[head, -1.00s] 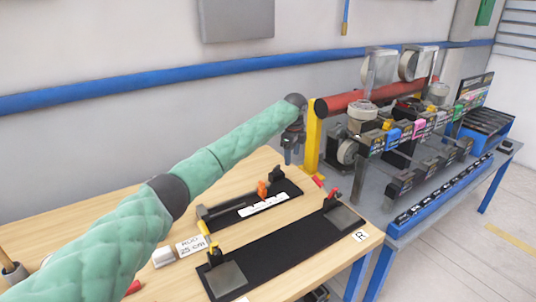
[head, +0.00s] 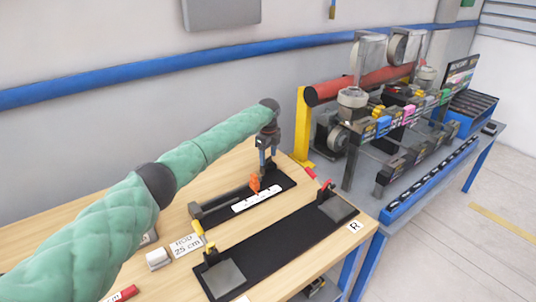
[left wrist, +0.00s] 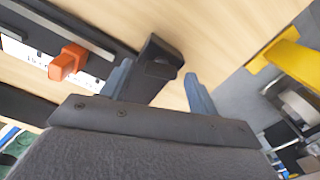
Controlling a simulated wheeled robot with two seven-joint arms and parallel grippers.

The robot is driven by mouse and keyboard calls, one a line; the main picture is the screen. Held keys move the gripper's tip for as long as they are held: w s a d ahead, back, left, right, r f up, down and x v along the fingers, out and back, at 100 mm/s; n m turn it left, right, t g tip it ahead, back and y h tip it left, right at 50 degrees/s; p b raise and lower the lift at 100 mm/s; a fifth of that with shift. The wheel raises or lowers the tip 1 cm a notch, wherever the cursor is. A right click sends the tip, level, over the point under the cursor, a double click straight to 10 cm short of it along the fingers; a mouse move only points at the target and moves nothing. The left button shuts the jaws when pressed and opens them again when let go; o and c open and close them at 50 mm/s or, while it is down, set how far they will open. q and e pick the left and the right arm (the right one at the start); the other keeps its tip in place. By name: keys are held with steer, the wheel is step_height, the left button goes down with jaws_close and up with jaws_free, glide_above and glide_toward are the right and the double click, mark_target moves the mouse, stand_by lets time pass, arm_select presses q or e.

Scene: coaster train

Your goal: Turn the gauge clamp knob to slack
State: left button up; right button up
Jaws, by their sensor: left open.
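The gauge is a black board (head: 205,222) with a dark rail and a white scale strip (head: 257,198) on the wooden table. An orange piece, seemingly the clamp knob (head: 254,183), sits on its rail; it also shows at upper left in the left wrist view (left wrist: 66,62). My left gripper (head: 267,163) points down over the gauge's far end, just beyond the orange piece. It is open. In the left wrist view its blue fingers (left wrist: 160,82) have a black end block (left wrist: 152,70) between them in the picture; contact cannot be told. My right gripper is not seen.
A second black board (head: 275,248) with grey pads and red and yellow clamps lies in front. A "25 cm" label (head: 187,245) and a white block (head: 158,259) are at left. A yellow post (head: 302,125) and a machine bench (head: 400,195) stand at right.

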arm_select(q)
steer(key=shift+w+f, duration=0.15)
steer(key=shift+f, duration=0.35)
steer(key=shift+r, duration=0.1)
steer(key=shift+c, duration=0.7)
steer(key=c, duration=0.9)
steer(key=shift+o, duration=0.2)
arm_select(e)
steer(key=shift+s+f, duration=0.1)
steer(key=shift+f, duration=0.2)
